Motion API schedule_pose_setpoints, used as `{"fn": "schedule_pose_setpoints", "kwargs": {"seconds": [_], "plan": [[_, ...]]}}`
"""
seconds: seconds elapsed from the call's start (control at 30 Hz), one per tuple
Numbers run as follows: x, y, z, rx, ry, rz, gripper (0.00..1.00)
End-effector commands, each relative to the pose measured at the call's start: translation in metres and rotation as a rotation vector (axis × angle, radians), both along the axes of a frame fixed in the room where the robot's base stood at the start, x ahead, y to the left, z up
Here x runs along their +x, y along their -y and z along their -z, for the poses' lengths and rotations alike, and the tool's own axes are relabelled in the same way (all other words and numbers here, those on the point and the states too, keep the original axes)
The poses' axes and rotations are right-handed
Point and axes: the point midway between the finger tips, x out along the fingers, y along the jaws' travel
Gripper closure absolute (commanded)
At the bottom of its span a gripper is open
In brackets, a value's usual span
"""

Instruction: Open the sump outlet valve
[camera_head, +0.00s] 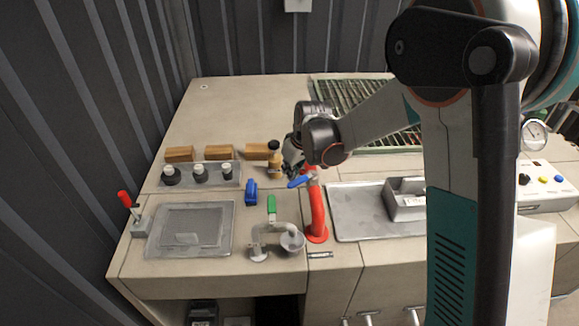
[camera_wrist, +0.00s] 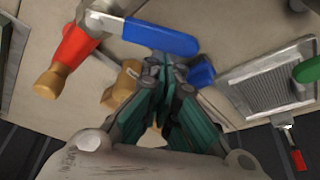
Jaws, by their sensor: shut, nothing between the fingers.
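Several levers show, and no label tells me which is the sump outlet valve. A blue lever (camera_head: 299,182) sits at the top of an upright red pipe (camera_head: 317,215); in the wrist view the blue lever (camera_wrist: 160,37) lies just beyond my fingertips. A green handle (camera_head: 271,205) stands on a grey pipe fitting (camera_head: 275,240) left of the red pipe. A red-handled lever (camera_head: 125,198) stands at the bench's left edge. My gripper (camera_head: 290,172) is near the blue lever, partly hidden by my wrist; the wrist view shows my gripper (camera_wrist: 163,72) shut and empty. I cannot tell whether it touches anything.
A small blue part (camera_head: 251,193) lies left of the gripper. A grey drain tray (camera_head: 190,230) is at front left, with a rack of black-and-white knobs (camera_head: 200,174) and wooden blocks (camera_head: 219,152) behind it. A grating (camera_head: 340,92) lies at the back. The back-left bench is clear.

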Motion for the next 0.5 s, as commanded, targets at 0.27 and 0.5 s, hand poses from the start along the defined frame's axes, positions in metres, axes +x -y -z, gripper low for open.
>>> {"fn": "schedule_pose_setpoints", "kwargs": {"seconds": [0.27,0.5], "plan": [[-0.019,0.008,0.000,0.000,0.000,-0.259,1.00],[-0.033,0.017,0.000,0.000,-0.001,-0.485,1.00]]}}
